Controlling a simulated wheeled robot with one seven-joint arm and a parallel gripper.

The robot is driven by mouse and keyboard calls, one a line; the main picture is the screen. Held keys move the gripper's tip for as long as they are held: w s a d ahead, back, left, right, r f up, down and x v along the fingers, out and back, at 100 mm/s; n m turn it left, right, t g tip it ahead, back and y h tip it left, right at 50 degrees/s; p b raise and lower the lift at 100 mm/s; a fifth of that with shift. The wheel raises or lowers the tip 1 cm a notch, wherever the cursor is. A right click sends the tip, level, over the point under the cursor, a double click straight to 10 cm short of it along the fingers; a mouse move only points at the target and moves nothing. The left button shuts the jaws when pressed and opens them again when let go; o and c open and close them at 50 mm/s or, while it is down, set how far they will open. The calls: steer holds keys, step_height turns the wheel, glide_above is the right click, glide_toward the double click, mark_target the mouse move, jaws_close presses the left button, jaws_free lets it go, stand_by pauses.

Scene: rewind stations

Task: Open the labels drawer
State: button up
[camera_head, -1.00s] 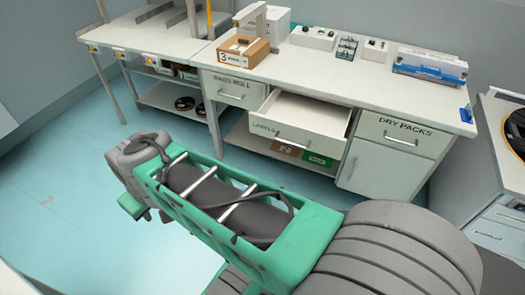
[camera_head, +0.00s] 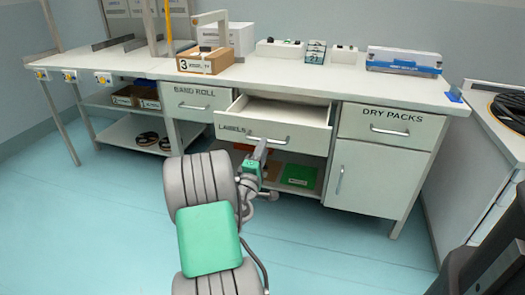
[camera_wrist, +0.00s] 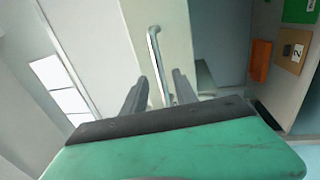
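The labels drawer (camera_head: 250,131) is pulled out from the bench, and its interior shows from above. Its bar handle (camera_head: 268,139) is on the front panel. My gripper (camera_head: 261,152) is at this front, by the handle. In the wrist view, my gripper (camera_wrist: 161,76) has its two fingers apart, one on each side of a bar handle (camera_wrist: 155,50). A gap shows between the fingers and the bar, so the gripper looks open. Whether a finger touches the bar is hard to tell.
The band roll drawer (camera_head: 197,104) at left and the dry packs drawer (camera_head: 388,125) at right are shut. A cabinet door (camera_head: 370,180) is below the latter. A green box (camera_head: 299,176) lies on the shelf under the labels drawer. The floor (camera_head: 340,250) in front is clear.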

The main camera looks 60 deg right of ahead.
steer(key=x, duration=0.4)
steer(key=shift+d, duration=0.15)
steer(key=shift+c, duration=0.5)
jaws_close()
stand_by(0.7)
